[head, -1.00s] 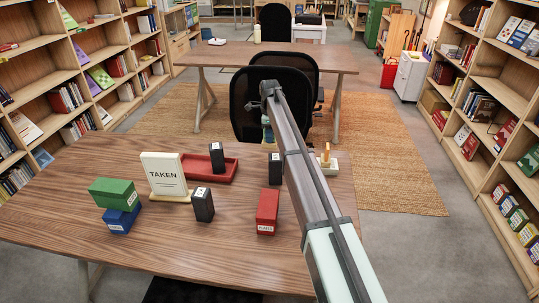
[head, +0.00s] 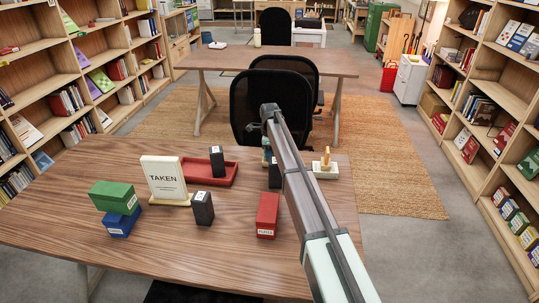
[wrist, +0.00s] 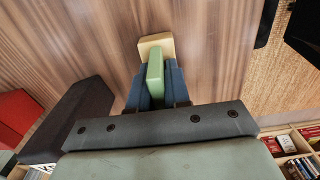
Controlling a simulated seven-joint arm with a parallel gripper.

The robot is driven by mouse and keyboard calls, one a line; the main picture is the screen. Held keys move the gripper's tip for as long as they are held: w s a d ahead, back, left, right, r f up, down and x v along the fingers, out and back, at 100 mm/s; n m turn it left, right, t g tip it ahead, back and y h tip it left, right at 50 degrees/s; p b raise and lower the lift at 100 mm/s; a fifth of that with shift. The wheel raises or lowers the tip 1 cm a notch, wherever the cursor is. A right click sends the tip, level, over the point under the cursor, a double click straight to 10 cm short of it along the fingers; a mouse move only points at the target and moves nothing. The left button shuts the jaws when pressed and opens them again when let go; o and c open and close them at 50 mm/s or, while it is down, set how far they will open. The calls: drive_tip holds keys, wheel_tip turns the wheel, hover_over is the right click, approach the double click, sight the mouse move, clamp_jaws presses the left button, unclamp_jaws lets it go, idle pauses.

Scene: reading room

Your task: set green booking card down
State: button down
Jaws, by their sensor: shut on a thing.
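My gripper (wrist: 155,92) is shut on the green booking card (wrist: 155,72), which shows as a narrow green piece between the two blue fingers in the wrist view. A pale wooden block (wrist: 155,44) shows at the card's far end, over the brown table. I cannot tell whether it touches the table. In the head view my arm hides most of the gripper; only a small greenish part shows beside the arm, near the table's far edge. A white TAKEN sign (head: 165,178) stands in a wooden base on the table (head: 150,255).
A black block (head: 274,176) stands partly behind my arm. Other black blocks (head: 203,208), a red block (head: 267,214), a red tray (head: 222,173) and a green box (head: 113,195) on a blue box (head: 121,221) stand leftward. A white tray (head: 326,171) is right of my arm.

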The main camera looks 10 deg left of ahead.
drive_tip(key=shift+f, duration=0.1)
drive_tip(key=c, duration=1.1)
unclamp_jaws()
wheel_tip(320, 180, up, 12)
drive_tip(key=shift+r, duration=0.15)
